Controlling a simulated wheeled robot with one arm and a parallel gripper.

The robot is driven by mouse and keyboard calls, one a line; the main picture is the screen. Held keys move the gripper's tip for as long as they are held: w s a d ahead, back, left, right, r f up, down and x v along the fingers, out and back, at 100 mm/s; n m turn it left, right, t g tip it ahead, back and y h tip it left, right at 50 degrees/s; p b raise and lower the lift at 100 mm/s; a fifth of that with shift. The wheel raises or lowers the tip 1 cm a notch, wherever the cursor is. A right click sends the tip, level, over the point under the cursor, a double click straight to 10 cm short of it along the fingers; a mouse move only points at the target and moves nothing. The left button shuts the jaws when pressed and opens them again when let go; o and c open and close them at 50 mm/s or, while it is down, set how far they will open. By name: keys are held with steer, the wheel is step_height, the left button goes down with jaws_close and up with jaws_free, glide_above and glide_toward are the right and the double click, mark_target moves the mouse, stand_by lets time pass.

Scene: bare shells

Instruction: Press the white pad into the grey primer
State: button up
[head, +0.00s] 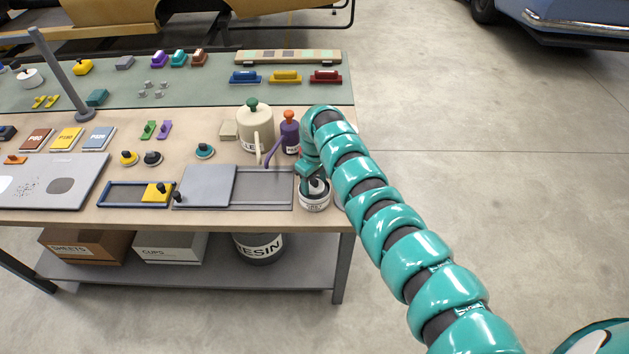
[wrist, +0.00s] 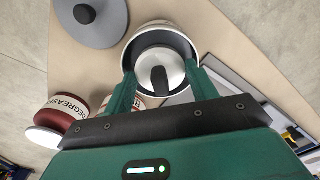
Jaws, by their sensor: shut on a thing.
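The white pad (wrist: 172,68) is a round disc with a black knob (wrist: 159,80). It sits inside the open mouth of a white pot (wrist: 166,29) in the wrist view. In the head view the labelled white pot (head: 314,205) stands at the table's front right corner. My gripper (wrist: 160,82) is over the pot with its fingers on either side of the pad, shut on it. A dark ring shows around the pad inside the pot. The primer's surface is mostly hidden, so I cannot tell whether the pad touches it.
A grey disc with a dark knob (wrist: 90,22) and a red degreaser can (wrist: 62,121) are near the pot. A grey tray with a sliding cover (head: 206,187) lies left of the pot.

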mark_target(314, 179)
stand_by(0.4)
steer(key=shift+r+p, duration=1.15)
steer(key=shift+r, duration=2.3)
